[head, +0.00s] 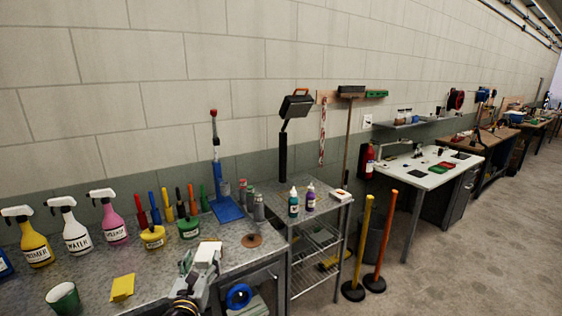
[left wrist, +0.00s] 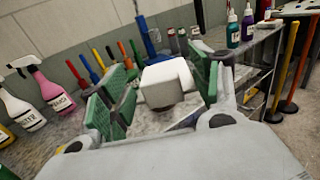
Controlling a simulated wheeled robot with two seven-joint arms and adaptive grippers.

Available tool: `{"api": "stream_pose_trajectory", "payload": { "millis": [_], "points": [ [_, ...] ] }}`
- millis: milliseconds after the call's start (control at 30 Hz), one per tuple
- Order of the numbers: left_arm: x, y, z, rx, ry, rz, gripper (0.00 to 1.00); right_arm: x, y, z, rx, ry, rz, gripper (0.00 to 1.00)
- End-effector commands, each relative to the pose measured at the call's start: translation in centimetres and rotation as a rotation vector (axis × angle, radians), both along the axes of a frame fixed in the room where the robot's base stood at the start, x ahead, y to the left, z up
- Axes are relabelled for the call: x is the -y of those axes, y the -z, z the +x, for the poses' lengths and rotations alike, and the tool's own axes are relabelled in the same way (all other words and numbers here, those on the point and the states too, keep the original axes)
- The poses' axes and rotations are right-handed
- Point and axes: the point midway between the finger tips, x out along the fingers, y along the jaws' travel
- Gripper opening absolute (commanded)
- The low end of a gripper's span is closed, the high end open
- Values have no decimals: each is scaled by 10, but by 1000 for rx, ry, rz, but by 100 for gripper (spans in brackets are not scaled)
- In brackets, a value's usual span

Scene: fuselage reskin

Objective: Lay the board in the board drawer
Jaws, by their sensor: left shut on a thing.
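My left gripper (head: 205,262) is over the front edge of the near metal bench in the head view. Its green-padded fingers stand on either side of a pale block, and it is shut on this piece. The block, which I take to be the board (left wrist: 168,82), shows white and rounded between the fingers in the left wrist view. I cannot make out an open board drawer in either view. My right gripper is not in view.
The metal bench (head: 85,272) holds spray bottles (head: 75,228), a green cup (head: 63,298), a yellow pad (head: 122,287) and a blue stand (head: 226,208). A wire-shelf cart (head: 318,240) stands to the right, with yellow (head: 361,240) and orange (head: 384,240) posts beyond. Floor at right is clear.

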Motion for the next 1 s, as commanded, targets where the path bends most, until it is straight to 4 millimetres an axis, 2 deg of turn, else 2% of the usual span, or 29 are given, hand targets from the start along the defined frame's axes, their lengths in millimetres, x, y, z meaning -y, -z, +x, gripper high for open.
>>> {"api": "stream_pose_trajectory", "payload": {
  "millis": [233, 600, 1000],
  "points": [
    [10, 34, -18, -6, 23, -3, 40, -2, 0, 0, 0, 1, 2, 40],
    [12, 72, -40, -4, 34, -2, 40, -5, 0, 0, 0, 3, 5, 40],
    [12, 88, -51, -1, 37, 0, 40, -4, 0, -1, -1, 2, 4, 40]
  ]
}}
